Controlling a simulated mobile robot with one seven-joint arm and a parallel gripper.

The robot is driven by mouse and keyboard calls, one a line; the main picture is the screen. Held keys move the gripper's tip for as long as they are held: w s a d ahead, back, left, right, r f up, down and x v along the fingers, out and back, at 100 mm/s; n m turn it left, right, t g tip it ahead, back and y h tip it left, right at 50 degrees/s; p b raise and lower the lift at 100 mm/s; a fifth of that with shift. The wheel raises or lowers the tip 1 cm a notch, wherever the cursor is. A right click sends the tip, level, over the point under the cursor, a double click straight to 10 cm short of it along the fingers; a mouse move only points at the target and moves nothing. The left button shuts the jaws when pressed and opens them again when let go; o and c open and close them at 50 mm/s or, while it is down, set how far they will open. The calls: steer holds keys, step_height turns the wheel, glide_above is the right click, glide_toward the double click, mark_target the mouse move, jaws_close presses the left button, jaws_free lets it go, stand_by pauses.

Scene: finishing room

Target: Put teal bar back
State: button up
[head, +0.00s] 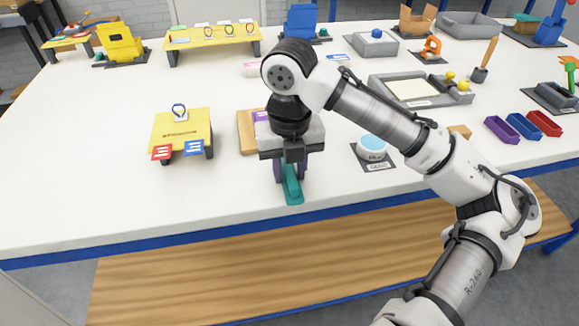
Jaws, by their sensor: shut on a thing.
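The teal bar (292,186) is a long, narrow piece near the front edge of the white table (90,190). My gripper (290,170) points down over it and is shut on it. The bar's near end sticks out toward the table's front edge, and its far part is hidden behind my gripper. I cannot tell whether the bar touches the table. A wooden block (247,132) with a purple label lies just behind and left of my gripper, partly hidden by it.
A yellow stand (181,130) with red and blue tags is left of my gripper. A white-blue round tub (373,147) on a dark mat is to the right. Purple, blue and red trays (544,123) stand at the far right. The front-left table is clear.

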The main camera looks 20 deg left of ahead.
mark_target(290, 168)
steer(key=o, duration=0.9)
steer(key=shift+f, duration=0.1)
step_height(290, 168, up, 12)
steer(key=shift+r+p, duration=0.15)
steer(key=shift+p, duration=0.25)
